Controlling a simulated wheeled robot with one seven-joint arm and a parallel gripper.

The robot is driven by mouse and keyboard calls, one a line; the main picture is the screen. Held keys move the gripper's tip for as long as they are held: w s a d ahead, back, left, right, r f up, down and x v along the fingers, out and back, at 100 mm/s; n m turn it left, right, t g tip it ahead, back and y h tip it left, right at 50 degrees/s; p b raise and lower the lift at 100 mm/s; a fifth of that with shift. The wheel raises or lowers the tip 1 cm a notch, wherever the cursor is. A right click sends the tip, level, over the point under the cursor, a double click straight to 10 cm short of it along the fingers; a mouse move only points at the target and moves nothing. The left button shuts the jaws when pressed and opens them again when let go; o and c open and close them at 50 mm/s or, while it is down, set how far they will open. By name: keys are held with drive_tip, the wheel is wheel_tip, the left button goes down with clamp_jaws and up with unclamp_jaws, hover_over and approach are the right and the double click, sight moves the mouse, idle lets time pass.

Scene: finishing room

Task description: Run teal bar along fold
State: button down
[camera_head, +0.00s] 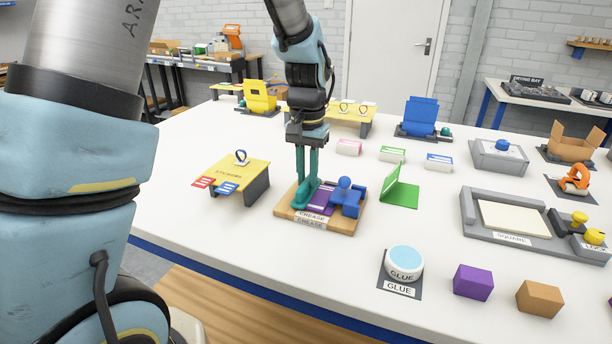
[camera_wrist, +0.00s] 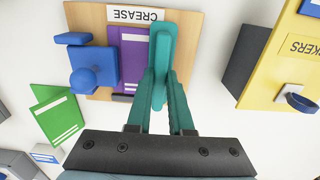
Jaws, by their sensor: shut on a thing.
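The teal bar (camera_wrist: 165,48) is between the teal fingers of my gripper (camera_wrist: 163,98), which is shut on it. In the head view the bar (camera_head: 301,196) is low at the left side of the wooden CREASE board (camera_head: 283,212), under my gripper (camera_head: 306,178). A purple folded card (camera_head: 322,200) lies on the board, and it also shows in the wrist view (camera_wrist: 131,65). The bar lies alongside the card's edge and partly covers it; whether it touches the card I cannot tell. A blue clamp (camera_head: 347,198) with a round knob sits over the card's other side.
A yellow STICKERS stand (camera_head: 238,172) is close left of the board. A green folded card (camera_head: 400,190) stands close right. A GLUE pot (camera_head: 404,261), a purple block (camera_head: 473,282) and an orange-brown block (camera_head: 539,298) are in front right. The white table is bare between them.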

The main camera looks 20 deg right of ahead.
drive_tip(key=shift+w+d, duration=0.3)
drive_tip(key=shift+w, duration=0.05)
drive_tip(key=shift+d, duration=0.1)
drive_tip(key=shift+w+d+p, duration=0.25)
drive_tip(key=shift+w+p, duration=0.1)
drive_tip(key=shift+p, duration=0.1)
drive_tip(key=shift+s+a, duration=0.75)
drive_tip(key=shift+s, duration=0.05)
drive_tip(key=shift+s+a, duration=0.1)
drive_tip(key=shift+s+a, duration=0.55)
drive_tip(key=shift+s, duration=0.05)
drive_tip(key=shift+w+d+p, duration=0.1)
drive_tip(key=shift+p, duration=0.25)
drive_tip(key=shift+w+d+p, duration=0.35)
drive_tip(key=shift+w+d, duration=0.3)
drive_tip(key=shift+w, duration=0.05)
